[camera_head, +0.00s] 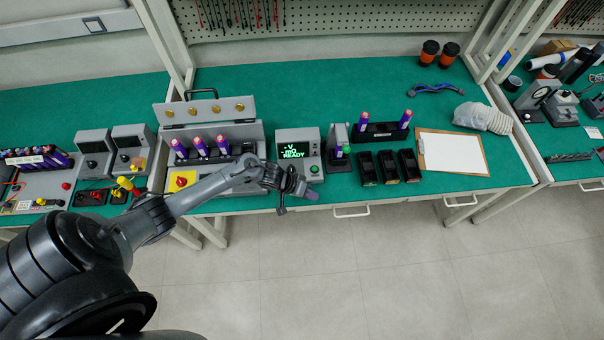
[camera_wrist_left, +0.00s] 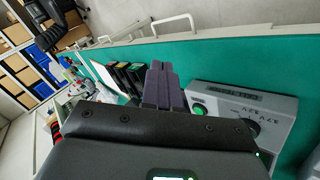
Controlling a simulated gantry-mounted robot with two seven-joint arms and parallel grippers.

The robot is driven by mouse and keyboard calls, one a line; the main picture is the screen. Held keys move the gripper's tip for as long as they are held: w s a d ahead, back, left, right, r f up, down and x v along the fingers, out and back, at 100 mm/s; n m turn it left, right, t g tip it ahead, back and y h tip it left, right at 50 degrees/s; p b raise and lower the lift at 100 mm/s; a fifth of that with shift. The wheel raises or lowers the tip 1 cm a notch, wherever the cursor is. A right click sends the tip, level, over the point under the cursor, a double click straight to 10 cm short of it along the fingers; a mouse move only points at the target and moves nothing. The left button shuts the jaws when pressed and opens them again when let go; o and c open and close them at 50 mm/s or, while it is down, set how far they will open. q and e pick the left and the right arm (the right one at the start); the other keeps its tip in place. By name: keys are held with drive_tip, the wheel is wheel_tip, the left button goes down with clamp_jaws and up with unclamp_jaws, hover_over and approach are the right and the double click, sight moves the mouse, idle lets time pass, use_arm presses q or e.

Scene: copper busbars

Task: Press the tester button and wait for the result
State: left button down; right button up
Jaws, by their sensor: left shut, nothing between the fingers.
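The tester (camera_head: 312,142) is a grey box at the middle of the bench. Its screen (camera_head: 292,150) shows green text, with "READY" on the bottom line. My left gripper (camera_head: 311,194) is shut and empty, just in front of the tester near the bench's front edge. In the wrist view its fingers (camera_wrist_left: 160,85) are beside the button, apart from it. My right gripper is out of view.
An open grey case (camera_head: 212,107) with purple cells and a yellow-based red stop button (camera_head: 182,180) stand left. A small grey stand (camera_head: 338,135) with a cell, black bins (camera_head: 388,167) and a clipboard (camera_head: 470,168) stand right.

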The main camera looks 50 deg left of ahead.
use_arm(q)
drive_tip(key=w+a+b, duration=0.2)
drive_tip(key=w+a, duration=0.2)
drive_tip(key=a, duration=0.3)
wheel_tip(320, 180, up, 5)
drive_tip(key=t+y+b, duration=0.1)
drive_tip(key=t+b, duration=0.1)
drive_tip(key=b, duration=0.1)
hover_over(312, 168)
drive_tip(key=shift+d, duration=0.1)
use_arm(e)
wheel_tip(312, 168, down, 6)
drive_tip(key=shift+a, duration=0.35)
use_arm(q)
drive_tip(key=shift+f, duration=0.1)
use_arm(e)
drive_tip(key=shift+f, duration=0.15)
use_arm(q)
wheel_tip(312, 168, down, 6)
drive_tip(key=b, duration=0.8)
drive_tip(key=shift+s+f, duration=0.1)
drive_tip(key=shift+f, duration=0.05)
drive_tip(key=shift+f+b, duration=0.45)
drive_tip(key=shift+f, duration=0.7)
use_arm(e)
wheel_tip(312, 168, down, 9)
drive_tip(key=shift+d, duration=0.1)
